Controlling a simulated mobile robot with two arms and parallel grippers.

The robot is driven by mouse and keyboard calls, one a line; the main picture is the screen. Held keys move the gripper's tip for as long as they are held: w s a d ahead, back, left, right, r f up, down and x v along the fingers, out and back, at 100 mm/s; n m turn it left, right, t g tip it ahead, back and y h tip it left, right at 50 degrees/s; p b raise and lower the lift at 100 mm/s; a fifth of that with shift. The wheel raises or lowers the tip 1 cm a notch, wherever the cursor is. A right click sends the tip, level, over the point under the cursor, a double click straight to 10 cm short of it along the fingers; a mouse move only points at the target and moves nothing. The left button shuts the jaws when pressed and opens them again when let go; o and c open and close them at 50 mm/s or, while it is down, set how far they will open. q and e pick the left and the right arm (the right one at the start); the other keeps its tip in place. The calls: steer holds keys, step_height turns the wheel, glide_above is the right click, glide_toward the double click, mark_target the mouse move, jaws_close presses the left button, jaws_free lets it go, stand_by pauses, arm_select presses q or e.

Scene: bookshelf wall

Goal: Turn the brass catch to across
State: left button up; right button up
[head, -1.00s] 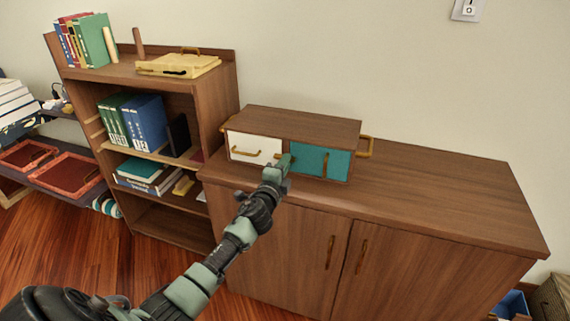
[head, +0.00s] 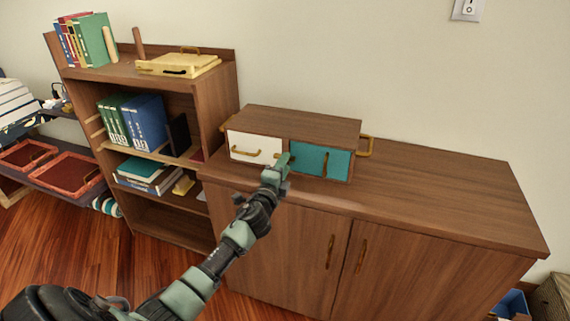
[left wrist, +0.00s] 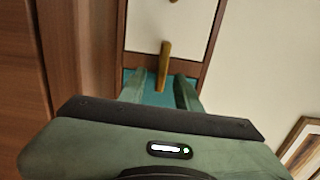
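A small wooden cabinet (head: 310,122) with a white front (head: 243,143) and a teal front (head: 310,158) stands on the sideboard. The brass catch (left wrist: 165,62) shows in the left wrist view as a narrow bar. It reaches from the white front over the wooden divider toward the teal front. My left gripper (head: 286,160) is at the divider and hides most of the catch in the head view. In the left wrist view its two green fingers (left wrist: 160,88) are apart, one on each side of the catch's lower end. Contact cannot be told. My right gripper is not in view.
The white front has a brass handle (head: 254,153), and the teal front has another (head: 325,164). A brass handle (head: 366,146) sticks out at the cabinet's right side. The sideboard top (head: 440,190) is clear on the right. A bookshelf (head: 215,100) stands close on the left.

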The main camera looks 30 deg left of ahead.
arm_select(q)
steer(key=v, duration=0.6)
steer(key=shift+s, duration=0.4)
